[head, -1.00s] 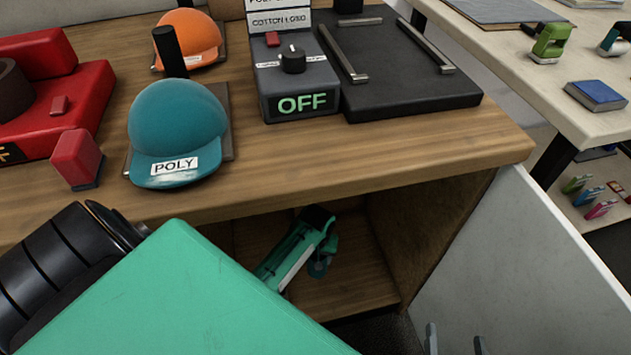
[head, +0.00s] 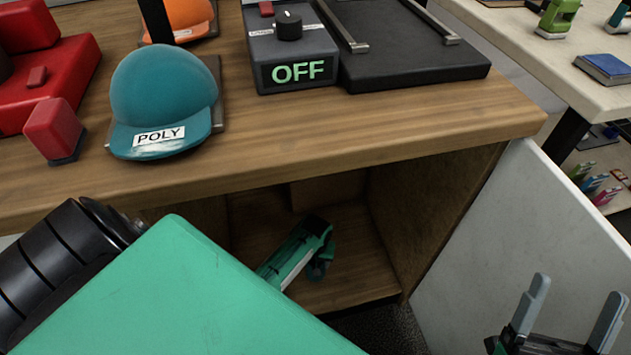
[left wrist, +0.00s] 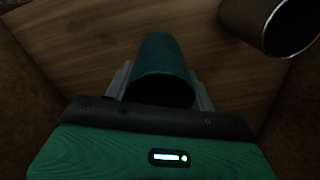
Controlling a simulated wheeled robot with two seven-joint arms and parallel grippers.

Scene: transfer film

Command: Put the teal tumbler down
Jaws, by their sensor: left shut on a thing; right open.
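The teal tumbler (left wrist: 162,58) is between the fingers of my left gripper (left wrist: 161,84) in the left wrist view, which is shut on it. Wooden boards lie beyond it; I cannot tell whether it touches them. In the head view the left hand reaches into the open cupboard (head: 350,290) under the counter, and a small teal part of what looks like the tumbler (head: 320,268) shows beside it. The rest is hidden. My right gripper (head: 579,292) is open and empty at the lower right, in front of the white door panel (head: 520,230).
A dark brown tumbler with a steel rim (left wrist: 268,25) stands near the teal one. On the counter (head: 330,130) are a teal cap marked POLY (head: 165,95), a red press (head: 45,80) and a grey control box reading OFF (head: 297,70). Cupboard walls flank the left hand.

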